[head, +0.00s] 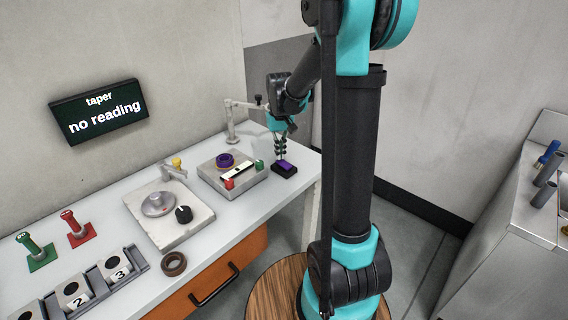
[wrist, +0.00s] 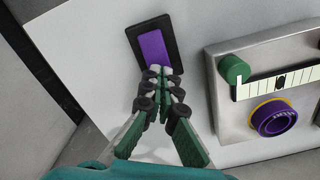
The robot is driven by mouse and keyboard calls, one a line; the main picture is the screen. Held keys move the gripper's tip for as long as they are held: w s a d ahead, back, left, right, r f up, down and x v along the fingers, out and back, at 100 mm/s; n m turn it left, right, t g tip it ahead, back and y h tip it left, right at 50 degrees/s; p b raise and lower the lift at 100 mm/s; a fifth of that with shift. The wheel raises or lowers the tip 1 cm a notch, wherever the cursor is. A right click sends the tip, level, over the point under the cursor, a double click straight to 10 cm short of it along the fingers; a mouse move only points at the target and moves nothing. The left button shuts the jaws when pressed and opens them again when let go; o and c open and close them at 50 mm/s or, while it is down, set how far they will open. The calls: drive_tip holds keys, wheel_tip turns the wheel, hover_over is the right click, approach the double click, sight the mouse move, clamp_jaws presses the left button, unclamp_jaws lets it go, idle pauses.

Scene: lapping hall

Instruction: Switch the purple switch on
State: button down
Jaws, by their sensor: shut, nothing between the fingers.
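The purple switch (head: 285,165) is a purple rocker in a black frame on the white bench top, near the bench's right end. In the wrist view the purple switch (wrist: 152,47) lies just beyond my fingertips. My gripper (head: 280,155) points down over it, and in the wrist view my gripper (wrist: 161,72) is shut and empty. Its tips overlap the near end of the purple rocker. I cannot tell whether they touch it or which way the rocker is tilted.
A grey gauge block (wrist: 228,108) with a purple ring (wrist: 273,117) and a green knob (wrist: 234,68) stands close beside the switch. A wall display (head: 98,111) reads "taper no reading". A lapping plate (head: 168,212), a dark ring (head: 174,264) and numbered holders (head: 92,287) lie farther left.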

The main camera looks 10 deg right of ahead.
drive_tip(key=shift+f, duration=0.7)
idle(0.4)
drive_tip(key=shift+r, duration=3.55)
drive_tip(key=shift+s, duration=0.1)
